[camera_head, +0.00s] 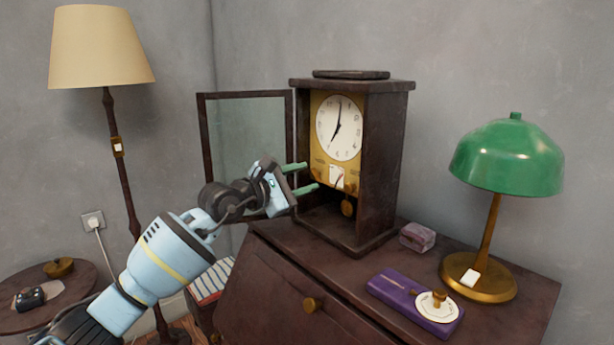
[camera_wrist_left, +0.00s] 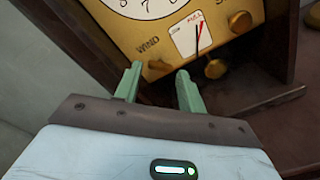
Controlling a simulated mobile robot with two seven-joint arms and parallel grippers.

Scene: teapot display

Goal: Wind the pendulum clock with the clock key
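The pendulum clock (camera_head: 383,165) stands on the dark cabinet with its glass door (camera_head: 246,135) swung open to the left. Its white dial (camera_head: 340,128) sits on a gold plate, with a small gauge (camera_wrist_left: 192,34) below it. The gauge needle points up near the red FULL mark. The pendulum bob (camera_head: 347,208) hangs below. My left gripper (camera_head: 299,178) is in front of the plate's lower left, fingers apart. In the left wrist view a small brass piece (camera_wrist_left: 158,66) shows between the fingertips, under the word WIND; I cannot tell whether it is the clock key.
The cabinet top holds a small mauve box (camera_head: 417,237), a purple case (camera_head: 388,286) with a white dish (camera_head: 425,311) bearing a brass piece, and a green lamp (camera_head: 507,158). A floor lamp (camera_head: 100,48) and a round side table (camera_head: 75,290) stand at left.

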